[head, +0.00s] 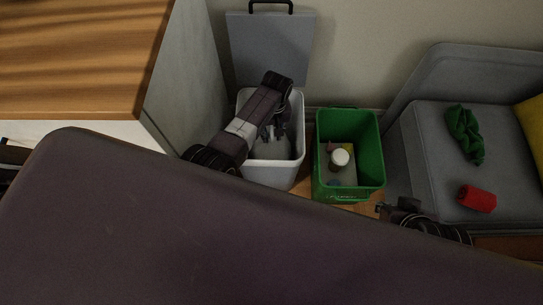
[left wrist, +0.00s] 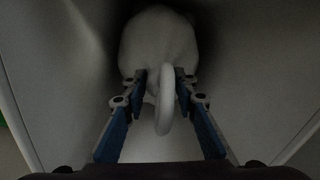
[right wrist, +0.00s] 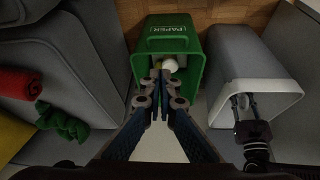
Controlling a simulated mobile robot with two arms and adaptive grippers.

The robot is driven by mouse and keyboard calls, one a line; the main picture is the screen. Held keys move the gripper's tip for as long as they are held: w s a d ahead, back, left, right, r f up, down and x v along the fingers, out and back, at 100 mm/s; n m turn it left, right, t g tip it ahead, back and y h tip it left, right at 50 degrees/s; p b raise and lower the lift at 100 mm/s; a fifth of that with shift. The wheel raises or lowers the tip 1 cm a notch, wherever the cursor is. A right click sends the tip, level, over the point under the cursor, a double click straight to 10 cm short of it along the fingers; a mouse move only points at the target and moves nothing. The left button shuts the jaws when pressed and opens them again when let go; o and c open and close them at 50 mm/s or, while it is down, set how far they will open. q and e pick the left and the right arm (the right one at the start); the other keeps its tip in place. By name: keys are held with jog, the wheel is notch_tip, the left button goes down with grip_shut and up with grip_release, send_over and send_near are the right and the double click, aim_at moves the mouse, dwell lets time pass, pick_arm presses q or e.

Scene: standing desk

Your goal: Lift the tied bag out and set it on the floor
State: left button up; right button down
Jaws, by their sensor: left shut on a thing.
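The tied bag (left wrist: 158,40) is a white rounded bundle with a loop at its top, seen in the left wrist view inside the grey bin (head: 299,160). My left gripper (left wrist: 161,78) reaches down into this bin and is shut on the bag's loop, which stands between its fingers. In the head view my right gripper (head: 383,209) is just right of the green bin.
A green bin (head: 377,150) marked PAPER, with a white-topped item (head: 340,158) inside, stands right of the grey bin. The grey lid (head: 268,50) is raised against the wall. A grey sofa (head: 425,130) holds a green cloth (head: 464,135) and red roll (head: 477,198). A wooden desk (head: 80,60) is left.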

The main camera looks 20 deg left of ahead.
pick_arm(q)
jog(key=shift+c, duration=1.1)
jog(key=shift+r, duration=0.1)
